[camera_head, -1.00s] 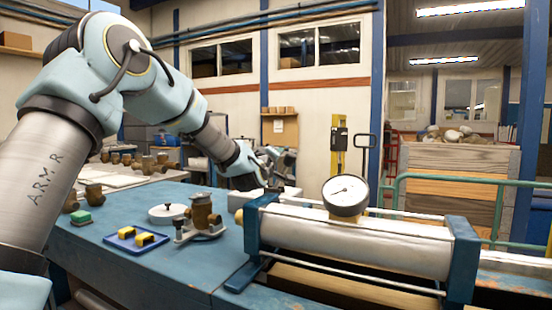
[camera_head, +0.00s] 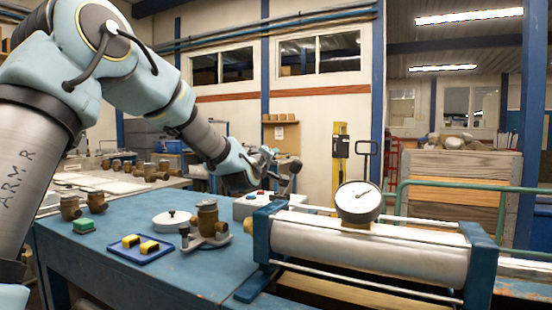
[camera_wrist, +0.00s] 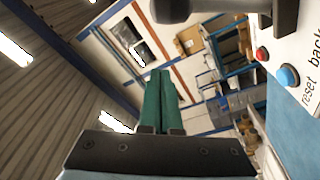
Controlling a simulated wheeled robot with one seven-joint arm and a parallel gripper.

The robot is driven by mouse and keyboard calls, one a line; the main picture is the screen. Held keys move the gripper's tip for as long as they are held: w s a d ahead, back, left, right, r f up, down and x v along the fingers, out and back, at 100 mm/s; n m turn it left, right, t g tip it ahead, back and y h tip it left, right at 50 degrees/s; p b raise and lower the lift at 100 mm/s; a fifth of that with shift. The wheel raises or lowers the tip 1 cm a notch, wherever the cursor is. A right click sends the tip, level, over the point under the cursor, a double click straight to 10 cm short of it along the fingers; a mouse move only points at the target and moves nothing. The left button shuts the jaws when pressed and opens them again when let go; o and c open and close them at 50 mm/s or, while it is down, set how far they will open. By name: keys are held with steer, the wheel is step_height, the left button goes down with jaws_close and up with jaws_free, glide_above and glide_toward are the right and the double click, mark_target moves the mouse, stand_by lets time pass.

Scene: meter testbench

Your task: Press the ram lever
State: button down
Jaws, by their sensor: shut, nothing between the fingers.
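The ram lever is a dark grey bar with a rounded end. It crosses the top of the wrist view (camera_wrist: 225,6) and is partly cut off by the frame. In the head view the lever (camera_head: 284,184) stands behind the left end of the press cylinder, beside the white button box (camera_head: 246,208). My gripper (camera_wrist: 160,73) has two green fingers pressed together and empty. In the wrist view they point up the picture, with a visible gap below the lever. In the head view my gripper (camera_head: 266,160) is close to the lever's top; contact there cannot be told.
The button box (camera_wrist: 306,50) carries red and blue buttons. A white cylinder (camera_head: 370,248) with a round gauge (camera_head: 358,202) lies at the bench's right.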

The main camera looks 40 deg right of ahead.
steer(key=b+v, duration=0.1)
steer(key=v, duration=0.5)
steer(key=shift+a, duration=0.15)
stand_by(0.4)
